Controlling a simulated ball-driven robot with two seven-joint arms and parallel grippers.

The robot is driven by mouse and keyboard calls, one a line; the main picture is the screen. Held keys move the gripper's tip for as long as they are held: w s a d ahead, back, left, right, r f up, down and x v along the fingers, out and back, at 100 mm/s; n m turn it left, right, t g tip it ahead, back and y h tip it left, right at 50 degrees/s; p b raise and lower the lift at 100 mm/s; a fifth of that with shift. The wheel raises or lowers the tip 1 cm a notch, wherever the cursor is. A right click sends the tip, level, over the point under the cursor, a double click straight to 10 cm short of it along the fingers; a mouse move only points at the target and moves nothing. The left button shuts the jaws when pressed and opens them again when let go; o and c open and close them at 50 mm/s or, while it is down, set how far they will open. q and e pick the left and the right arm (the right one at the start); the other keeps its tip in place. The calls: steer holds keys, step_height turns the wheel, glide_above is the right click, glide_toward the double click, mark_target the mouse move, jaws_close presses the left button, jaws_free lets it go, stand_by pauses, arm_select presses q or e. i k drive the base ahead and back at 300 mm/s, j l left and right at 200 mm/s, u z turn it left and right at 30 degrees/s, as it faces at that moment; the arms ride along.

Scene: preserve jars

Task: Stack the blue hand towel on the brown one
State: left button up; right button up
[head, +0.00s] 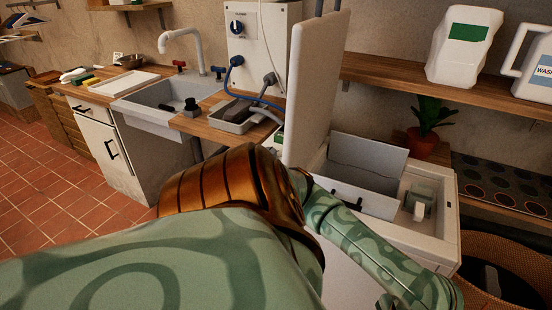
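I see neither the blue hand towel nor the brown one in the head view. One of my arms, green-patterned with a copper-coloured joint, fills the lower middle and runs towards the lower right. It hides much of what lies below and in front. Neither gripper shows, so I cannot tell what they hold.
A white top-loading machine (446,240) stands at the right, its tall lid (318,85) raised. A sink (160,104) and wooden counter are at the left. A potted plant (428,118), jugs (463,48) on a shelf (400,78) and a wicker basket (500,245) are at the right.

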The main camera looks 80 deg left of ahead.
mark_target(239, 107)
steer(key=k+j, duration=0.2)
steer(key=j, duration=0.2)
steer(key=k+j, duration=0.25)
steer(key=j, duration=0.15)
steer(key=k+j, duration=0.2)
steer(key=j, duration=0.25)
steer(key=k+j, duration=0.2)
steer(key=j, duration=0.2)
steer(key=k+j+z, duration=0.1)
steer(key=k+j, duration=0.15)
steer(key=j, duration=0.15)
